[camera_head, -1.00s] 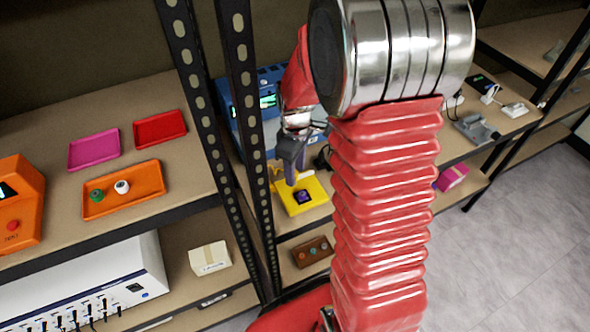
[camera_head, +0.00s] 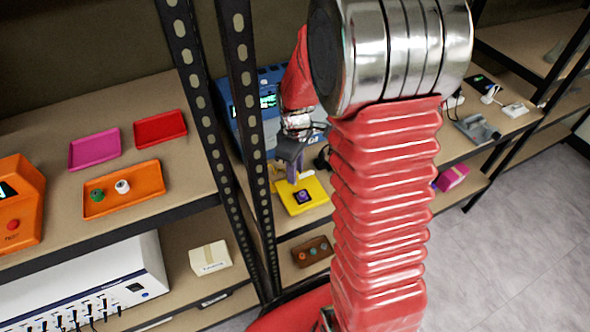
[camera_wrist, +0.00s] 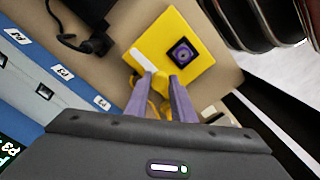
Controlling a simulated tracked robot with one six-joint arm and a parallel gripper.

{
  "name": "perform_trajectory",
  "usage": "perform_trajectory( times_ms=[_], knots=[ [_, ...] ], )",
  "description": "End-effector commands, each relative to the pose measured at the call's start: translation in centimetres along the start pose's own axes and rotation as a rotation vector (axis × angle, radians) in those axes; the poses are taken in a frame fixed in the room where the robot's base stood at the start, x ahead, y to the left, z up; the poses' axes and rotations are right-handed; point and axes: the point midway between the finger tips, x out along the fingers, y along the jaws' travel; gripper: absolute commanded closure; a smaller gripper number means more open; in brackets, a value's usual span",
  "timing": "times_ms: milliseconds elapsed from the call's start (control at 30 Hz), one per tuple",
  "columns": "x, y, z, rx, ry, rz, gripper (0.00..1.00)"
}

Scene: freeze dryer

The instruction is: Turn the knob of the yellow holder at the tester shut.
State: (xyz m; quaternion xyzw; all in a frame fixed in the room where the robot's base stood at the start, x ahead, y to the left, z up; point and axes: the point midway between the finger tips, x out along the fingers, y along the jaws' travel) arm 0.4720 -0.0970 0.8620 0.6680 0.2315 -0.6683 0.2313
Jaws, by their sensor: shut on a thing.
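The yellow holder (camera_head: 312,201) lies on the shelf in front of the blue tester (camera_head: 238,114). A dark square with a purple round mark (camera_head: 303,197) sits in it. In the wrist view the holder (camera_wrist: 196,24) shows its flat top, the dark square (camera_wrist: 184,55) and a white strip. My gripper (camera_head: 293,176) points down at the holder's left edge. In the wrist view its purple fingers (camera_wrist: 161,84) are close together on a small yellow part, the knob (camera_wrist: 158,98), at the holder's edge. The fingers hide most of the knob, so its angle is unclear.
Black shelf posts (camera_head: 248,110) stand left of my arm. A black plug-like object (camera_wrist: 97,42) lies beside the holder. Below is a brown block (camera_head: 313,252) with round items. An orange tray (camera_head: 130,190) stands on the left shelf.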

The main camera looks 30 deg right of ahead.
Motion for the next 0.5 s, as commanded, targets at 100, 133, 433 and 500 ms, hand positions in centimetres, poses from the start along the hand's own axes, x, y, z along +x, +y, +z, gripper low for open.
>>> perform_trajectory(
  times_ms=[100,133,433,500],
  knots=[
    [-0.01,0.03,0.01,0.007,0.000,0.000,1.00],
    [-0.02,0.03,0.01,0.010,0.000,0.000,1.00],
    [-0.02,0.00,0.02,0.107,0.000,0.001,1.00],
    [-0.02,-0.01,0.01,0.148,0.000,0.001,1.00]
  ],
)
